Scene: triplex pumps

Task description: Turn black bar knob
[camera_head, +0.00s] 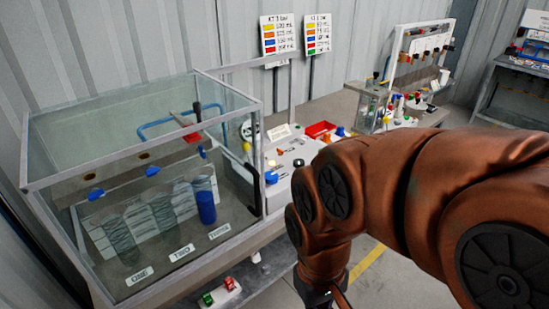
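A white control panel (290,148) stands to the right of the glass tank. It carries small coloured controls and dark parts. My copper-coloured arm covers the right side of the panel. My gripper (336,298) is at the bottom edge, below and to the right of the panel, and apart from it. It is mostly cut off, so its opening is unclear.
A large glass tank (137,107) with blue valves and a blue cylinder (206,207) fills the left. A red tray (320,129) sits behind the panel. Red and green buttons (220,292) are below the tank. Another pump bench (405,110) stands at the back right.

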